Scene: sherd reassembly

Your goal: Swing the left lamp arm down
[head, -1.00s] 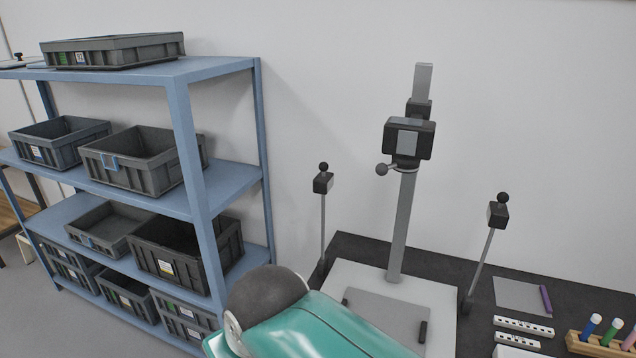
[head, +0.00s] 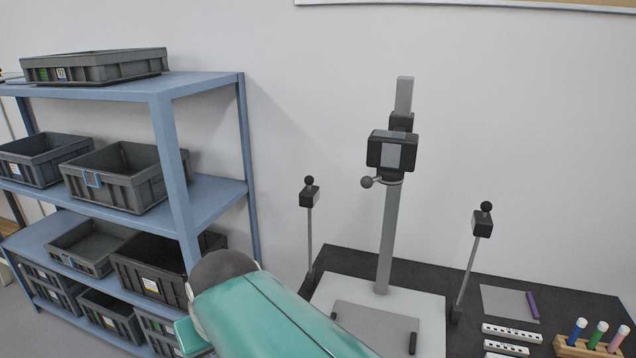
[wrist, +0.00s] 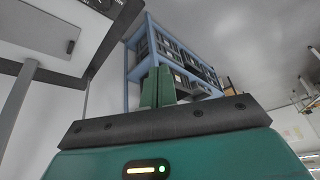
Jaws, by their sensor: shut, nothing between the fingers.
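The left lamp arm (head: 309,235) is a thin grey rod standing nearly upright at the left of the white copy stand base (head: 430,312). It carries a black lamp head (head: 309,197) with a dark ball knob (head: 309,181) on top. A thin rod at the left of the wrist view (wrist: 86,98) looks like this lamp arm. My gripper (wrist: 158,84) shows in the wrist view as two green fingers closed together, empty and apart from the rod. In the head view my green arm link fills the bottom centre and my fingers are hidden.
A blue shelf (head: 165,150) with several grey bins stands at the left. The stand's column (head: 388,235) carries a black head with a side knob. The right lamp arm (head: 467,270) stands upright. A wooden rack (head: 590,347) with coloured tubes is at the lower right.

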